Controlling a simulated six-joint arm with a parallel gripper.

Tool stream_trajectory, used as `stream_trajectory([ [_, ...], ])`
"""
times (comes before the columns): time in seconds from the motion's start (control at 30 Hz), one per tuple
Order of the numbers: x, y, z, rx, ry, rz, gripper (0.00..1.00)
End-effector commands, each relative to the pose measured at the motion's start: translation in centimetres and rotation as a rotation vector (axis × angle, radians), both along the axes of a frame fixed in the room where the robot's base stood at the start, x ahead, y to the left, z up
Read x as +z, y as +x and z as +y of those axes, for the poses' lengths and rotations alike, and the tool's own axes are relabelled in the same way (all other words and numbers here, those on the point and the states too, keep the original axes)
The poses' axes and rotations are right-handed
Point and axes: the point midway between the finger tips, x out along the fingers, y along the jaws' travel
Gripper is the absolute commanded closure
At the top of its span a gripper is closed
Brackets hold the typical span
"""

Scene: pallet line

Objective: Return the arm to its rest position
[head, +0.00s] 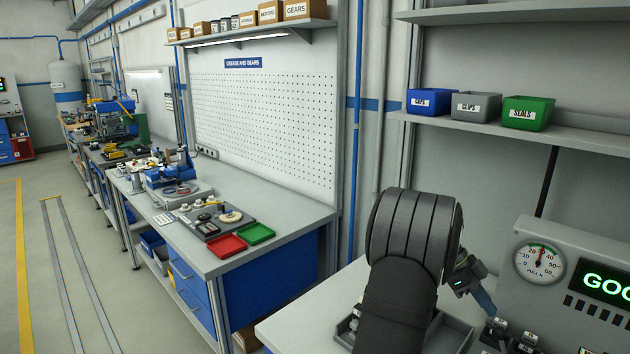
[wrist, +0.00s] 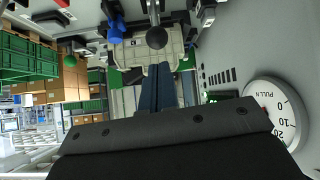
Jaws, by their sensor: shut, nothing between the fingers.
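My gripper (head: 486,302) shows in the head view at the lower right, partly hidden behind my own dark arm links. Its blue fingers point down toward the bench, beside the gauge panel. In the wrist view the gripper's two dark blue fingers (wrist: 159,72) lie close together, shut with nothing between them. My arm is bent, with its large dark links filling the lower middle of the head view.
A grey panel with a round pull gauge (head: 540,262) and a lit green display (head: 606,283) stands right of my gripper. The gauge also shows in the wrist view (wrist: 283,112). A grey tray (head: 452,338) and dark fixtures (head: 508,338) are below.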

Motion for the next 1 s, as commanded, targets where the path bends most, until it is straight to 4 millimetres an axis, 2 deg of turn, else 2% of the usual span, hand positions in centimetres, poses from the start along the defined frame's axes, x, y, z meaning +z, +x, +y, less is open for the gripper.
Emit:
stream_trajectory([
  [0.27,-3.5,-3.1,-3.4,-0.002,0.002,0.001,1.0],
  [0.37,-3.0,-4.5,-4.8,-0.003,0.001,-0.001,1.0],
  [0.53,-2.5,-5.8,-6.2,-0.004,0.099,-0.105,1.0],
  [1.0,-2.9,-8.9,-9.3,-0.004,0.331,-0.334,1.0],
])
